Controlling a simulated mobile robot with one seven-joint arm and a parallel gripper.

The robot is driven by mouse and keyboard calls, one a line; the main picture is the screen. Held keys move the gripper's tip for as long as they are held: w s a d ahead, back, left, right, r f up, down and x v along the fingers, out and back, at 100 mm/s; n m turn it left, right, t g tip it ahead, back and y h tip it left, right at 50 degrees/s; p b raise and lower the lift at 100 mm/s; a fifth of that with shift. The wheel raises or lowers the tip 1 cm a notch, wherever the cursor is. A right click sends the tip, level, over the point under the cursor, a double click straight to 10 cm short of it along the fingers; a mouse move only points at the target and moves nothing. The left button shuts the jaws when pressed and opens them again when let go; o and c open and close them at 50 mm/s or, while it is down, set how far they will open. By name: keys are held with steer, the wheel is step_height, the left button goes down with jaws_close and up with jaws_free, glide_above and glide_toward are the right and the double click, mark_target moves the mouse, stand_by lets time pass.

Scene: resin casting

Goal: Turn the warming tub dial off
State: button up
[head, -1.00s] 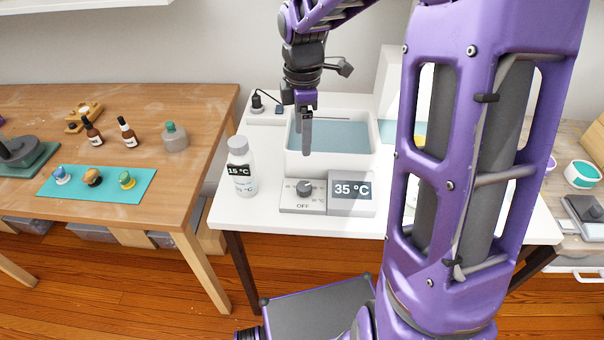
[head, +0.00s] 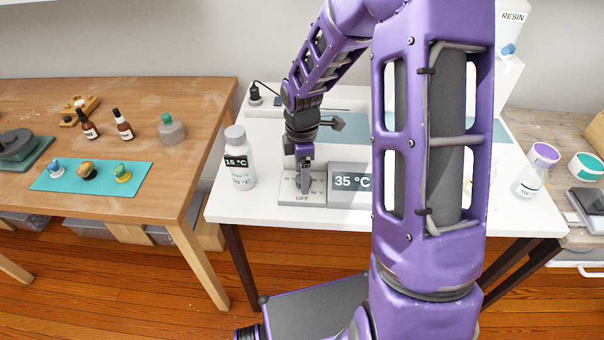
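The warming tub's control panel (head: 287,197) lies at the front of the white table, with "OFF" printed at its lower edge. Its dark dial is largely hidden behind my gripper (head: 305,190), which points straight down with its fingertips at the dial. I cannot tell whether the fingers are closed on it. The display (head: 350,182) beside the panel reads 35 °C. The tub (head: 350,123) with blue-grey water is behind, mostly covered by my arm.
A white bottle (head: 239,160) marked 15 °C stands left of the panel, close to my gripper. A plug strip (head: 262,102) is at the back left. The wooden table (head: 60,205) at left holds small bottles and a teal mat (head: 50,180).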

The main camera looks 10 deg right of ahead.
jaws_close()
stand_by(0.4)
steer(key=shift+m, duration=0.3)
steer(key=m, duration=1.1)
steer(key=shift+w+d+m+b, duration=0.1)
steer(key=shift+w+m+b, duration=0.05)
steer(key=shift+m+b, duration=0.2)
steer(key=m, duration=0.6)
steer(key=shift+d, duration=0.1)
steer(key=m, duration=0.5)
steer(key=shift+d+p, duration=0.1)
steer(key=shift+p, duration=0.3)
steer(key=shift+m, duration=0.45)
